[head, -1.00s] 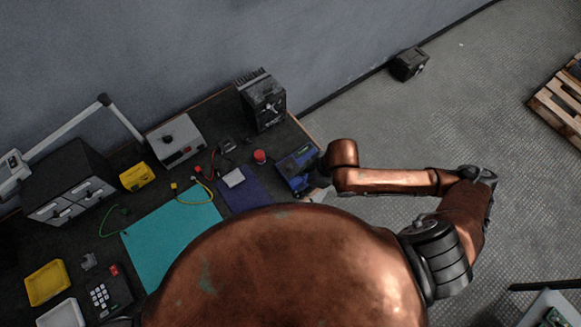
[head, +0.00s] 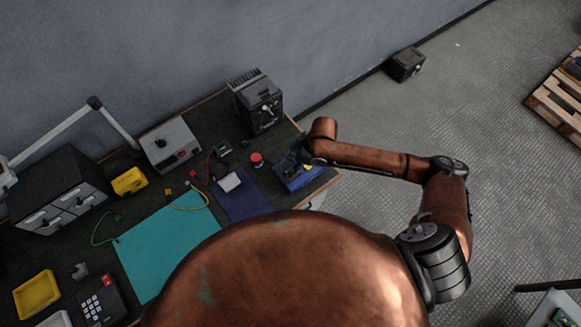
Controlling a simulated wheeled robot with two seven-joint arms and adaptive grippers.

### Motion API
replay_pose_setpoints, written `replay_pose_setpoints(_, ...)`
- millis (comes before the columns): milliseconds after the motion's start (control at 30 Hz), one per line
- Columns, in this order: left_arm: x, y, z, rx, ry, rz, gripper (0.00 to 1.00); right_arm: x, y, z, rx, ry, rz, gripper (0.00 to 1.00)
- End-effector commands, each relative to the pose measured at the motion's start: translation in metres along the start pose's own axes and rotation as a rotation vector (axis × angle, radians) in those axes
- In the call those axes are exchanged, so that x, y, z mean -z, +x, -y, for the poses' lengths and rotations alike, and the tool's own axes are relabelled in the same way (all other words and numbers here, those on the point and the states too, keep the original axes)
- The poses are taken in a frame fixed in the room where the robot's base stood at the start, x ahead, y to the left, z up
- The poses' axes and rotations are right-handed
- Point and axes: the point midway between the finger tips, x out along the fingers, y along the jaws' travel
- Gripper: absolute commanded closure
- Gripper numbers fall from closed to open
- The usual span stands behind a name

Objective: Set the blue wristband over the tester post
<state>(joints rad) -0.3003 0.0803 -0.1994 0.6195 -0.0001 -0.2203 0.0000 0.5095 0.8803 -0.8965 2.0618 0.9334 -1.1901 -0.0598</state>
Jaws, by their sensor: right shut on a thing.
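A blue box-shaped unit (head: 300,177), which looks like the tester, sits at the right end of the dark bench. My right gripper (head: 294,164) is over this unit, pointing down beside its dark upper parts. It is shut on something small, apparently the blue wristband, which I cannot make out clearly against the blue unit. The tester post is not distinct; the gripper and wrist cover part of the unit. I cannot tell whether the band touches the post. My left gripper is not in view.
A black power supply (head: 258,104) stands behind. A teal mat (head: 165,245) covers the bench middle. Open floor lies to the right.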

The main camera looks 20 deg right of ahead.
Motion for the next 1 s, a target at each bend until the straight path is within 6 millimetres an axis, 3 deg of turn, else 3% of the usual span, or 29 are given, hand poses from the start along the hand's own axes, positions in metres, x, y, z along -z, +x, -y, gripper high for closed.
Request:
replay_pose_setpoints(267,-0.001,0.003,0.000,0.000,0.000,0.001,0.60,-0.012,0.032,-0.003,0.001,0.001,0.001,0.63)
replay_pose_setpoints(633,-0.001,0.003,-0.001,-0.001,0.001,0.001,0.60,-0.014,0.035,-0.003,0.001,0.000,0.001,0.63)
replay_pose_setpoints(667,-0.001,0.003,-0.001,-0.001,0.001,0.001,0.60,-0.014,0.036,-0.003,0.001,0.000,0.001,0.49)
replay_pose_setpoints(900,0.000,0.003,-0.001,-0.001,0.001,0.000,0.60,-0.014,0.035,-0.003,0.000,0.000,0.001,0.32)
replay_pose_setpoints(1000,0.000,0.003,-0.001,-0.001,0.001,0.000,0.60,-0.014,0.035,-0.003,0.000,0.000,0.001,0.32)
